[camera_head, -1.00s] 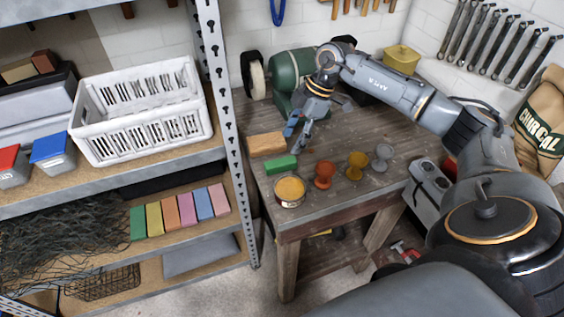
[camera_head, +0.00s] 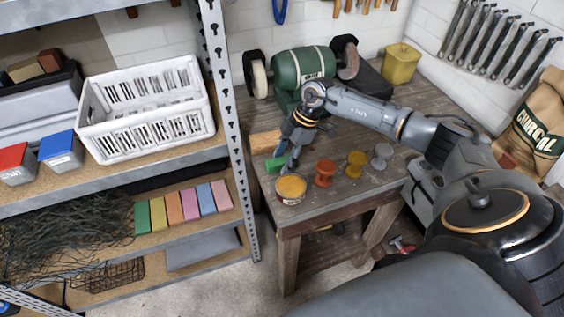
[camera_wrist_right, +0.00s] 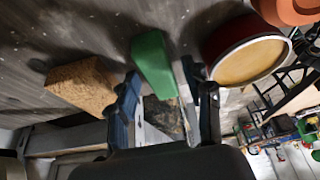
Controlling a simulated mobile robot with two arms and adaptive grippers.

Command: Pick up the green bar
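The green bar (camera_head: 276,163) lies on the wooden workbench (camera_head: 330,205) near its left edge, partly hidden by my right gripper. My right gripper (camera_head: 288,160) points down at the bar from above. In the right wrist view, the green bar (camera_wrist_right: 152,62) shows between and beyond the fingertips of my right gripper (camera_wrist_right: 162,74). The fingers are apart, one on each side of the bar's near end. Whether they touch it I cannot tell. My left gripper is not in view.
A round tin (camera_head: 291,189) stands close in front of the bar, and a tan block (camera_head: 265,141) lies behind it. Orange (camera_head: 325,172), yellow (camera_head: 356,164) and grey (camera_head: 382,155) stands are to the right. A metal shelf post (camera_head: 235,150) rises at left; a green grinder (camera_head: 303,63) stands behind.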

